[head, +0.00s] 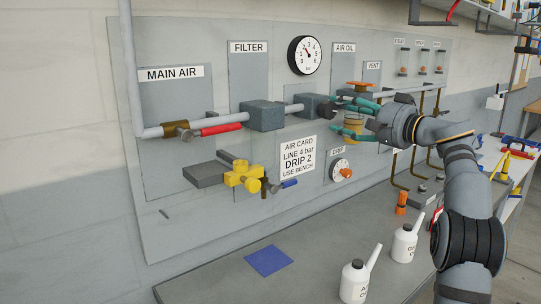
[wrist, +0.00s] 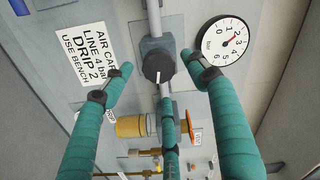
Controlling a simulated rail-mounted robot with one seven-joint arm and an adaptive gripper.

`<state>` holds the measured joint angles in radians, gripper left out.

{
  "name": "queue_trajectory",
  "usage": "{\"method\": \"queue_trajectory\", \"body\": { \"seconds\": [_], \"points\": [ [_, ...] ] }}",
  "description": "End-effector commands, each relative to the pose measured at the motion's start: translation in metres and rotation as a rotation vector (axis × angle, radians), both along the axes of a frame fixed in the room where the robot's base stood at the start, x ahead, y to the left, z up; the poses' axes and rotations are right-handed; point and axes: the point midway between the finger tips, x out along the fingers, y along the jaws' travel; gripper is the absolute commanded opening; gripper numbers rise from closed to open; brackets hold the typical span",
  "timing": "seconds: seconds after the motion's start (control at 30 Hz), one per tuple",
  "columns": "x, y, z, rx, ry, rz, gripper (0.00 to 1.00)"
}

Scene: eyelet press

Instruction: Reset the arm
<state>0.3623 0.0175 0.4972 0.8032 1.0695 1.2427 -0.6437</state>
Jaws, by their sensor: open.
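My gripper (head: 340,114) is at the air panel (head: 215,260), in front of the AIR OIL section. Its teal fingers are spread and hold nothing. In the wrist view my gripper (wrist: 157,78) has fingers on both sides and below a black round knob (wrist: 158,67) with a white mark. I cannot tell whether any finger touches the knob. The knob is on a grey block on the pipe. An amber bowl (wrist: 130,126) and an orange handwheel (wrist: 187,126) show beyond the fingers. In the head view, my fingers partly cover the amber bowl.
A red-handled valve (head: 220,129), yellow valve (head: 243,177), gauge (head: 304,55) and drip dial (head: 339,170) are on the panel. White bottles (head: 355,281) (head: 404,243), an orange piece (head: 401,203) and a blue pad (head: 268,260) are on the bench below.

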Motion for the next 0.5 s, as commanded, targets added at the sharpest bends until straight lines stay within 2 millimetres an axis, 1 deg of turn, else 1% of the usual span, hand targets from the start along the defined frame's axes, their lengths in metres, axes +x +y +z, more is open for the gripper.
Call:
{"method": "queue_trajectory", "body": {
  "seconds": [0.03, 0.13, 0.3, 0.5],
  "points": [
    [0.006, 0.005, -0.001, 0.0, -0.001, 0.003, 0.59],
    [0.016, 0.013, -0.001, -0.001, -0.002, 0.002, 0.59],
    [0.024, 0.019, 0.0, -0.001, -0.001, 0.001, 0.59],
    [0.029, 0.023, 0.0, 0.0, 0.0, 0.001, 0.59]
  ]
}}
